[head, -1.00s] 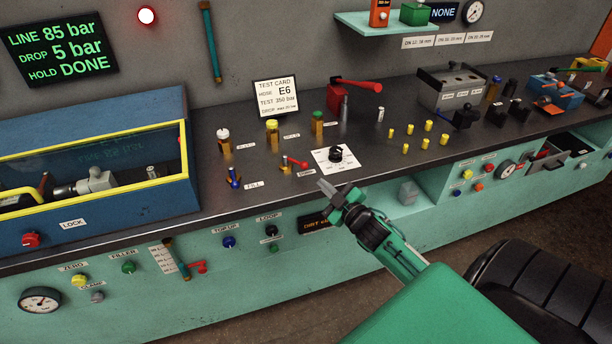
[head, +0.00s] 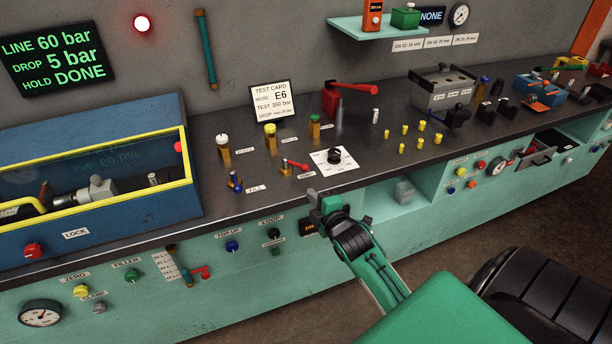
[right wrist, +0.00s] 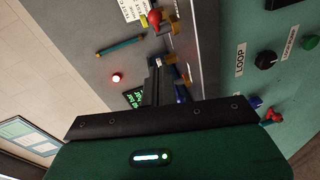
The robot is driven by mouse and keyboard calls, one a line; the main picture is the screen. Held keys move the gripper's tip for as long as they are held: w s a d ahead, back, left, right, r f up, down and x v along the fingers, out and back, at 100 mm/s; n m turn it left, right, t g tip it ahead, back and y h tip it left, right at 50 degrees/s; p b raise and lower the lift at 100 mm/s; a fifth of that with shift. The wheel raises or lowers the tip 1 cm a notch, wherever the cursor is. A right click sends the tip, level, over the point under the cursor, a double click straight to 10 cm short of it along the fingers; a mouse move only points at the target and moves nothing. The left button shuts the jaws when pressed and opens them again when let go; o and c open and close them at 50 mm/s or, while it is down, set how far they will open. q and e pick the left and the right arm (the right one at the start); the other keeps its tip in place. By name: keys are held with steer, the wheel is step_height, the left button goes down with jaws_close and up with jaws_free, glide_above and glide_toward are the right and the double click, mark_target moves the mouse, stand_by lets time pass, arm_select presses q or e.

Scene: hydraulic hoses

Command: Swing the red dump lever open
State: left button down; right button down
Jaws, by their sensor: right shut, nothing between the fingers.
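The small red lever (head: 298,165) sits on a brass valve (head: 285,169) at the front of the dark bench. Its red handle points right in the head view. The label beside it is too small to read surely. A red knob (right wrist: 154,18) shows at the top of the right wrist view, beside brass fittings. My right gripper (head: 317,197) is shut and empty at the bench's front edge, below and right of the lever and apart from it. Its fingers also show in the right wrist view (right wrist: 156,85). My left gripper is out of view.
A blue-handled valve (head: 235,182) stands left of the lever and a black dial on a white plate (head: 334,157) right of it. Brass valves (head: 270,136) stand behind. A larger red-handled block (head: 332,100) is farther back. The screen (head: 58,61) reads LINE 60 bar.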

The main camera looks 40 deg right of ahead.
mark_target(308, 168)
steer(key=p+x, duration=0.1)
steer(key=x, duration=0.6)
steer(key=shift+w, duration=0.4)
steer(key=shift+w+d+f+p, duration=0.2)
steer(key=shift+w+d+p, duration=0.4)
steer(key=shift+d, duration=0.4)
steer(key=shift+w+d+f, duration=0.25)
steer(key=shift+w+d, duration=0.25)
steer(key=shift+d, duration=0.15)
steer(key=shift+d, duration=0.45)
steer(key=shift+w+d, duration=0.25)
steer(key=shift+d, duration=0.6)
steer(key=shift+w+d, duration=0.3)
steer(key=shift+d, duration=0.35)
steer(key=shift+w+d, duration=0.3)
steer(key=shift+d, duration=0.35)
